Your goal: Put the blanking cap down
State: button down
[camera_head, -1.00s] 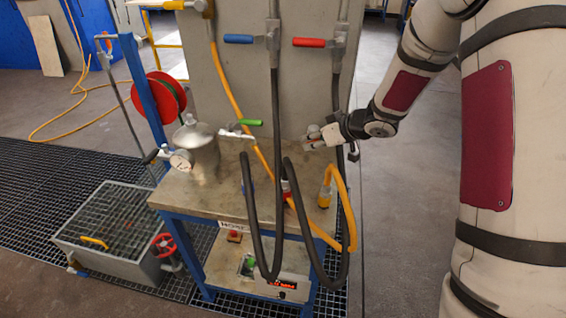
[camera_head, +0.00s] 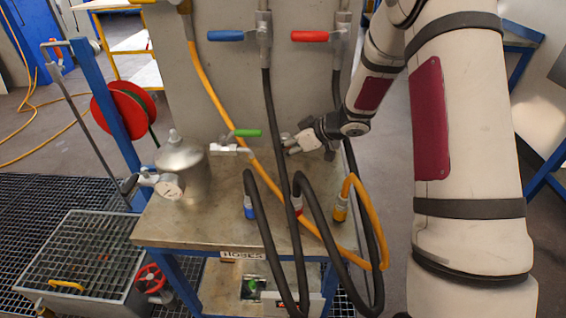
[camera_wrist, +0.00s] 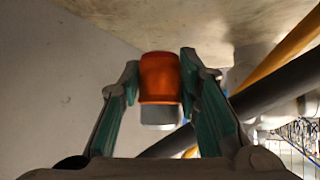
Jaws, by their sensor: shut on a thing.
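The blanking cap (camera_wrist: 160,78) is orange with a pale grey end, seen in the wrist view between my fingers. My gripper (camera_wrist: 160,70) is shut on it. In the head view my gripper (camera_head: 294,143) is at the right of the metal-topped table (camera_head: 190,232), behind the black hoses and close to the back panel. The cap cannot be made out clearly there. In the wrist view the cap appears apart from the tabletop; the exact height is unclear.
Black hoses (camera_head: 268,120) and a yellow hose (camera_head: 222,108) hang in front of the table. A green-handled valve (camera_head: 246,133) is left of my gripper. Bare tabletop shows between the vessel and the hoses.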

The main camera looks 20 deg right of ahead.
jog(key=shift+f+b, duration=0.3)
jog(key=shift+f, duration=2.35)
jog(key=shift+f, duration=0.1)
jog(key=shift+f, duration=0.5)
jog(key=c, duration=1.2)
grip_release()
jog(key=shift+r, duration=0.1)
